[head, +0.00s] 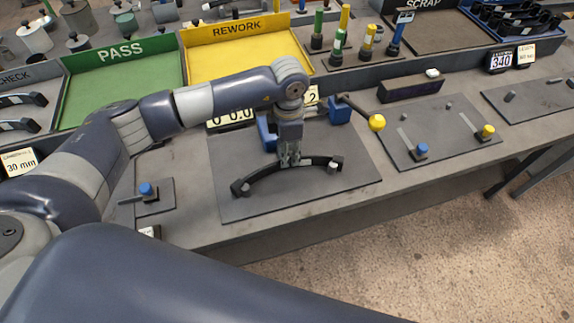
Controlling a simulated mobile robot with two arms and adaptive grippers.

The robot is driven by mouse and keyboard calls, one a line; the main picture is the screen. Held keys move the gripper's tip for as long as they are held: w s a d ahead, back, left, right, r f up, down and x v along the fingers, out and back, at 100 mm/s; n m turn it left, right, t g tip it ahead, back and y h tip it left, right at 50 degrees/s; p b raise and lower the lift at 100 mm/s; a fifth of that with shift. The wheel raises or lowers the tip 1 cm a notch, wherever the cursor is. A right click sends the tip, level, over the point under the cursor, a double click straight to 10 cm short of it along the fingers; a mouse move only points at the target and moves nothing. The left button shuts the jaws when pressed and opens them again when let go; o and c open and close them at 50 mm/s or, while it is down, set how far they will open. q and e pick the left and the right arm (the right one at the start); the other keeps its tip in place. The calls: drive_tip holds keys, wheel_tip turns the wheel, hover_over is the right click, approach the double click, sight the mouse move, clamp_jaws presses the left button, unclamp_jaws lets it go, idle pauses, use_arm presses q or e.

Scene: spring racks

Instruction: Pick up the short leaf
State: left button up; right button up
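A black curved leaf (262,178) lies on a dark grey plate in the middle of the bench, its ends at two small grey cylindrical posts. I cannot tell from its size alone whether it is the short one. My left gripper (290,161) points down at the middle of this leaf, its fingertips at the leaf. The fingers look close together and hide that part of the leaf; whether they are closed on it is not clear. Other dark leaves lie in the CHECK rack (22,100) at the left and in a blue rack (512,18) at the far right. My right gripper is out of view.
Behind are a green PASS tray (120,85), a yellow REWORK tray (245,58) and a SCRAP tray (425,30). A lever with a yellow knob (377,122) stands right of my gripper. The front bench strip is clear.

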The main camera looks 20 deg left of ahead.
use_arm(q)
wheel_tip(320, 180, down, 4)
drive_tip(key=shift+d+r+p, duration=0.1)
drive_tip(key=shift+r+p, duration=0.15)
drive_tip(key=shift+p, duration=0.55)
drive_tip(key=shift+w+f, duration=0.1)
drive_tip(key=shift+f, duration=0.25)
drive_tip(key=shift+c, duration=0.4)
clamp_jaws()
drive_tip(key=shift+r, duration=0.1)
drive_tip(key=shift+w, duration=0.1)
